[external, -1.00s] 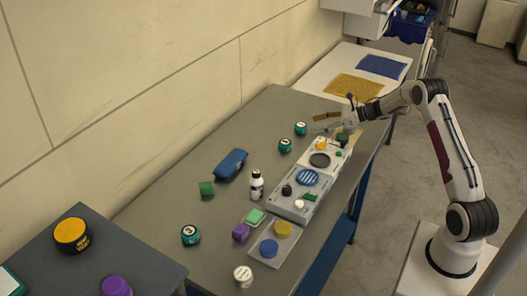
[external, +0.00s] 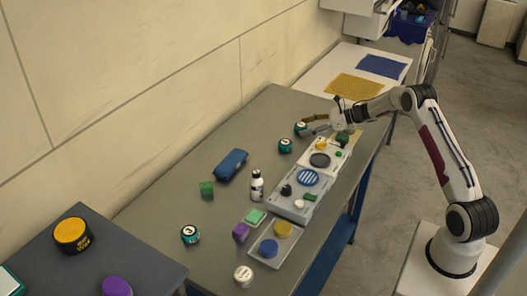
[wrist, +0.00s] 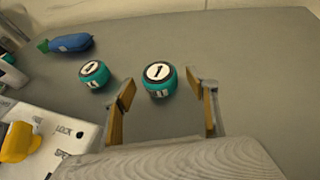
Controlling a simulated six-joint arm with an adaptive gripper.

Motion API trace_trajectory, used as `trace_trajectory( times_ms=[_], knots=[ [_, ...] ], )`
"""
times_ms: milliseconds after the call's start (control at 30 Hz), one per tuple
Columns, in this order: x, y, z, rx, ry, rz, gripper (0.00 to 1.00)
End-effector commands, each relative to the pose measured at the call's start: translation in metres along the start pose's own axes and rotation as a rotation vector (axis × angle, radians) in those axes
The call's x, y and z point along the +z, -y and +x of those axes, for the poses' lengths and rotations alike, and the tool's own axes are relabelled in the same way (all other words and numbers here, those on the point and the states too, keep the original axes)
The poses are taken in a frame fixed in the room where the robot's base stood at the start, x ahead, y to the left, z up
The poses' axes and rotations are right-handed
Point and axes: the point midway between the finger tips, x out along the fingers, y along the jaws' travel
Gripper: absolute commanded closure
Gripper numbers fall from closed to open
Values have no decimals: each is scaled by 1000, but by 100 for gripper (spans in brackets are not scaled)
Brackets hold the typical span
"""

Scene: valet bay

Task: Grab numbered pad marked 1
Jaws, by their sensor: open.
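The numbered pad marked 1 (wrist: 159,79) is a teal round puck with a white top and a black 1. In the wrist view it lies on the table between and just beyond my open fingers. In the external view this pad (external: 300,129) is at the far end of the table, partly covered by my gripper (external: 312,125). In the wrist view my gripper (wrist: 163,110) is open and empty, with one finger on each side of the pad. Another teal pad (wrist: 94,74) sits to its left, and also shows in the external view (external: 285,146); its number is unclear.
A grey panel (external: 290,206) with knobs and buttons stands along the table's right edge. A blue pouch (external: 231,165), a white bottle (external: 257,184) and a further teal pad (external: 190,234) lie nearer the camera. The table right of the pad in the wrist view is clear.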

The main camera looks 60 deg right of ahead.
Motion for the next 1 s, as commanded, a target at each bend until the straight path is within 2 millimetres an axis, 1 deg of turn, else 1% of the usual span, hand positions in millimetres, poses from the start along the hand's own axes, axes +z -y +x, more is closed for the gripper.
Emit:
trace_trajectory(
  times_ms=[33, 167, 667, 700, 800, 1000],
  knots=[
    [0, 0, 5, 0, 0, -1, 42],
    [0, 0, 10, 0, 0, -1, 42],
    [0, 0, 10, 0, 0, -1, 42],
    [0, 0, 10, 0, 0, -1, 52],
    [0, 0, 10, 0, 0, -1, 77],
    [0, 0, 10, 0, 1, -1, 77]
  ],
)
